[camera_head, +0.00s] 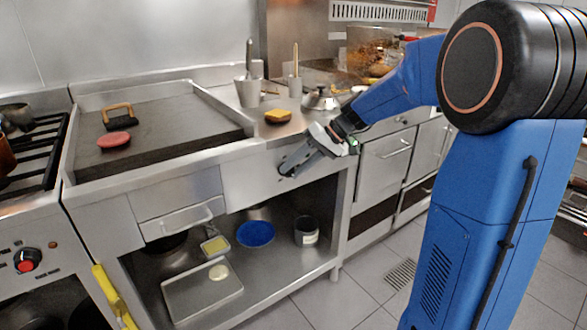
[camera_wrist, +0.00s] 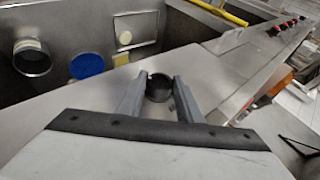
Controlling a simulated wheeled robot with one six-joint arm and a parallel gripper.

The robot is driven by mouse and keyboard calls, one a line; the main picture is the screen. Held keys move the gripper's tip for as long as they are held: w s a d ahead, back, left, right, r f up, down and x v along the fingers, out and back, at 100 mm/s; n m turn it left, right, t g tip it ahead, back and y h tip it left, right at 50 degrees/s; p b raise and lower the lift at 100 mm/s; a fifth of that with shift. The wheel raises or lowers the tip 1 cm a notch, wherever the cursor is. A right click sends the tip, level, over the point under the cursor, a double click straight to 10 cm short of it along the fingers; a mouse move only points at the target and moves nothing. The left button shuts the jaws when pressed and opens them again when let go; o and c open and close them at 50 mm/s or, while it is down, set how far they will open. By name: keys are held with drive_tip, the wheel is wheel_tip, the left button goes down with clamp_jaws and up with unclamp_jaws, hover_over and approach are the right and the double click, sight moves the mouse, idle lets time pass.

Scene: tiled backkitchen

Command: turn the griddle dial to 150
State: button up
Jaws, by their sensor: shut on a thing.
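The griddle (camera_head: 200,122) is a flat dark plate in a steel frame, set in the counter in the head view. My gripper (camera_head: 287,168) is at the steel front panel (camera_head: 240,190), right of the griddle's drawer. In the wrist view my gripper (camera_wrist: 157,92) has a finger on each side of a round black dial (camera_wrist: 158,86) and is shut on it. The dial is hidden by my gripper in the head view. No numbers or pointer mark can be read on it.
A red patty (camera_head: 113,139) and a press with a wooden handle (camera_head: 118,117) lie on the griddle. A yellow sponge (camera_head: 278,116) and a steel pot (camera_head: 249,92) stand on the counter above my gripper. The shelf below holds a blue plate (camera_head: 256,233) and a tray (camera_head: 200,296).

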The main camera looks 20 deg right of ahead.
drive_tip(key=shift+d+f+y, duration=0.1)
drive_tip(key=shift+y, duration=0.6)
drive_tip(key=o, duration=1)
drive_tip(key=shift+o, duration=0.2)
drive_tip(key=v, duration=1.7)
drive_tip(key=shift+w+d, duration=0.25)
drive_tip(key=shift+d, duration=0.1)
drive_tip(key=shift+a, duration=0.1)
